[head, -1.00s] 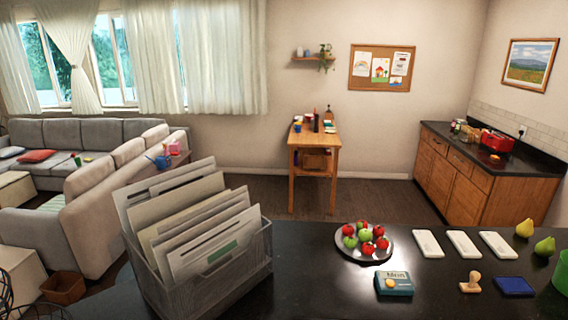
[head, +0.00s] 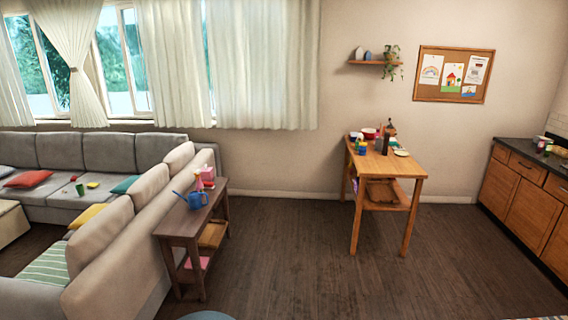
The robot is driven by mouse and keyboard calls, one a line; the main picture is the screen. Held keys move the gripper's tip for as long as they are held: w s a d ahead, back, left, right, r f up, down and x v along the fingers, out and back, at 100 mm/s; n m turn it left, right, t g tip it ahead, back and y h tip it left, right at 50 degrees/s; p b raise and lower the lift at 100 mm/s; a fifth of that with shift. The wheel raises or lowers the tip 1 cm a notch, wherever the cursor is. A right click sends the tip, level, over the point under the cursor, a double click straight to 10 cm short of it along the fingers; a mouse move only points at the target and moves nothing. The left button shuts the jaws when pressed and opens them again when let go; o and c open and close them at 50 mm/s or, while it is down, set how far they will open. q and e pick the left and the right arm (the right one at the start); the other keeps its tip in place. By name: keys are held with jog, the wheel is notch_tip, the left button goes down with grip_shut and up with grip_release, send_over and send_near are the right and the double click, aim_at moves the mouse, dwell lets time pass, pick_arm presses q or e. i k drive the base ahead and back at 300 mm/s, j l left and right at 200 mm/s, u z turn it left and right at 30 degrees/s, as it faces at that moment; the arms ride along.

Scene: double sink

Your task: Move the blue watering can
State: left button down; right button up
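The blue watering can (head: 196,199) stands on a narrow dark wooden side table (head: 180,222) behind the sofa, left of the middle in the head view. Its spout points to the left. A pink object (head: 208,173) is close behind it on the same table. Neither of my grippers is in view.
A grey sofa (head: 120,240) runs along the side table's left. A wooden table (head: 400,165) with several small items stands right of the middle, and a dark-topped counter (head: 525,190) is at the far right. The wooden floor (head: 300,260) between them is clear.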

aim_at(194, 200)
jog(key=i+j, duration=0.35)
jog(key=i, duration=0.2)
jog(key=i+j, duration=0.35)
jog(key=i, duration=0.2)
jog(key=i+j, duration=0.35)
jog(key=i, duration=0.15)
jog(key=i+j, duration=0.4)
jog(key=i, duration=0.15)
jog(key=i+j, duration=0.35)
jog(key=i, duration=0.2)
jog(key=i+j, duration=0.35)
jog(key=i, duration=0.2)
jog(key=i+j, duration=0.35)
jog(key=i, duration=0.2)
jog(key=i+j, duration=0.35)
jog(key=i, duration=0.2)
jog(key=i+j, duration=0.25)
jog(key=i, duration=0.25)
jog(key=i+j, duration=0.3)
jog(key=i, duration=0.25)
